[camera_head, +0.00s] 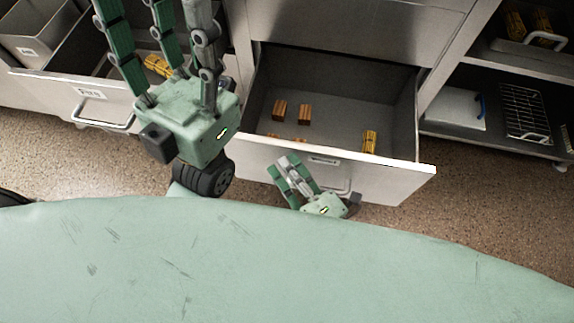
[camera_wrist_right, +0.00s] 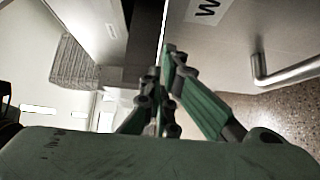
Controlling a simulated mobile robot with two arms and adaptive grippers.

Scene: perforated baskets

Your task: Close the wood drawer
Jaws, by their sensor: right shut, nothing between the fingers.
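The wood drawer (camera_head: 395,180) is pulled well out in the middle of the head view. Several brown blocks (camera_head: 304,113) and a yellow bundle (camera_head: 370,141) lie inside it. Its front has a bar handle, partly hidden behind my right gripper (camera_head: 282,165). That gripper is shut and empty, its fingertips close to the drawer front; I cannot tell if they touch. In the wrist view its fingers (camera_wrist_right: 170,55) are beside the front panel, left of a label with a "W" (camera_wrist_right: 207,9) and the handle (camera_wrist_right: 285,72). My left gripper (camera_head: 157,15) has its fingers spread upward, tips cut off.
Another open drawer (camera_head: 60,92) at the left holds a yellow bundle (camera_head: 158,66), partly behind my left gripper. At the right, shelves hold a white box (camera_head: 455,108) and a wire rack (camera_head: 525,112). Speckled floor (camera_head: 460,185) is clear right of the wood drawer.

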